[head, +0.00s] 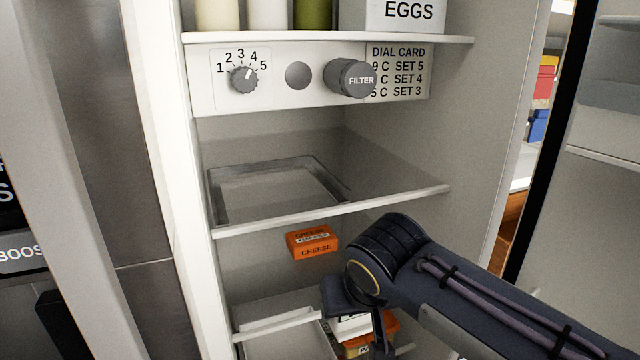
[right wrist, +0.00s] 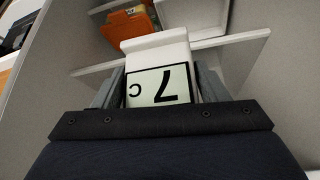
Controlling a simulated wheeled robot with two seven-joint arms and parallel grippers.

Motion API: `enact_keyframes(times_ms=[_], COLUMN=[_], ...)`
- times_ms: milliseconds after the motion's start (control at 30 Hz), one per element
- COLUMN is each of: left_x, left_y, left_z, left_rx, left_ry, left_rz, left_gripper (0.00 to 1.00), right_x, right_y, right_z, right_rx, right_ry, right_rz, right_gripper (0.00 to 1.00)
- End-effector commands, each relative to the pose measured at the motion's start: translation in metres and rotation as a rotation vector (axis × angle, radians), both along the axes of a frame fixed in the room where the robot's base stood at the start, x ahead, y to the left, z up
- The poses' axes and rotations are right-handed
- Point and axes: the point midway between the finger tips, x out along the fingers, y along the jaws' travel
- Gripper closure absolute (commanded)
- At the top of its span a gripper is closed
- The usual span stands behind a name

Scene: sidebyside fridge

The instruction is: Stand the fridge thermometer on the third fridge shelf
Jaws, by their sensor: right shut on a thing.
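My right gripper (head: 358,322) reaches into the fridge from the right, low in the head view. It is shut on the fridge thermometer (head: 350,328), a white block mostly hidden by the fingers there. In the right wrist view, the thermometer (right wrist: 160,84) sits between the fingers, its display reading "7 C" upside down. Below the dial panel is a shelf with a grey tray; its front edge (head: 330,210) is clear. A lower shelf (head: 275,327) shows at the level of the gripper, partly hidden by my arm. My left gripper is not in view.
An orange cheese pack (head: 312,245) is below the tray shelf, left of my gripper. The dial panel (head: 212,85) and egg box (head: 405,14) are above. The fridge's left side wall (head: 170,150) stands close.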

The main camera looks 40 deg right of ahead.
Motion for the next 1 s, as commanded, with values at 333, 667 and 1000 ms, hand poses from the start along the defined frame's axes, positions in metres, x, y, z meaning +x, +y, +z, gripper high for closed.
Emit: enact_keyframes(times_ms=[333,667,1000], left_x=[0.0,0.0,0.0], left_y=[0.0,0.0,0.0], left_z=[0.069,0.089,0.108], left_rx=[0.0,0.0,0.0], left_ry=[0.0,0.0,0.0], left_rz=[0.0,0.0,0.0], left_gripper=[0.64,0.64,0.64], right_x=[-0.023,-0.04,0.026], right_y=[-0.068,-0.097,-0.134], right_z=[0.132,0.177,0.179], right_rx=[0.002,-0.004,-0.003], right_ry=[-0.006,-0.008,-0.003], right_rz=[-0.002,0.011,0.013], right_gripper=[0.57,0.57,0.57])
